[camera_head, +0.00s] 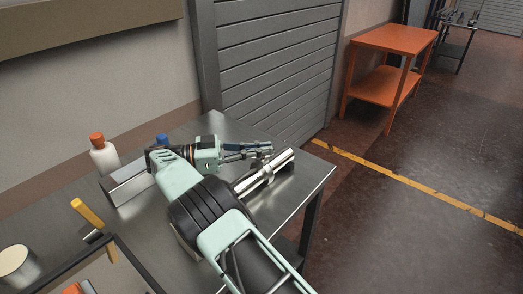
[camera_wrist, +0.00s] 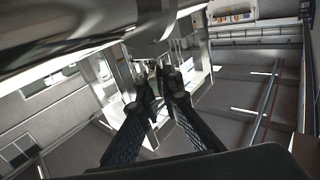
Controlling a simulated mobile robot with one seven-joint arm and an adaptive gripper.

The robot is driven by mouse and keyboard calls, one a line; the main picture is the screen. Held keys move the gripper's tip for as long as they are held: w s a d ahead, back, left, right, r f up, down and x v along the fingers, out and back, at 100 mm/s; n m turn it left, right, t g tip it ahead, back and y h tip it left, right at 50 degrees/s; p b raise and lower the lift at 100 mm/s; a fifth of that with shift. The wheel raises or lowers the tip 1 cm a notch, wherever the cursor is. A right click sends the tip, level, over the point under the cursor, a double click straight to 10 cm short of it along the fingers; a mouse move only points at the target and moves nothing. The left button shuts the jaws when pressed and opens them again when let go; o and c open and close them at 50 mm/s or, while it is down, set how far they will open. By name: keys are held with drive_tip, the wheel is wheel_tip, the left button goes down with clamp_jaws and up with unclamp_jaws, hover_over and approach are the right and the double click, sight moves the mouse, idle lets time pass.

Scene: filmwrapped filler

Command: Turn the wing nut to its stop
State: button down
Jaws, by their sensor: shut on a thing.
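My gripper (camera_head: 262,151) reaches over the right part of the metal table, pointing right, with its fingertips close together behind a shiny metal cylinder (camera_head: 264,174) with a collar. In the wrist view my gripper's (camera_wrist: 162,80) two dark fingers converge on a small part near the middle of the picture. My gripper is shut on this part, which I take to be the wing nut. It is mostly hidden between the fingertips, so its angle cannot be told. The shiny metal around it in the wrist view is reflective and hard to read.
On the metal table (camera_head: 310,185) stand a white bottle with an orange cap (camera_head: 104,156), a yellow-handled tool (camera_head: 87,213), a pale round container (camera_head: 17,264) and a tray (camera_head: 133,270) at front left. The orange shelf cart (camera_head: 393,42) stands apart on the floor.

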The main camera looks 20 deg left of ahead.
drive_tip(key=shift+r+m+g, duration=0.1)
drive_tip(key=shift+m+g, duration=0.3)
idle(0.4)
drive_tip(key=c, duration=2.1)
unclamp_jaws()
wheel_tip(320, 180, up, 10)
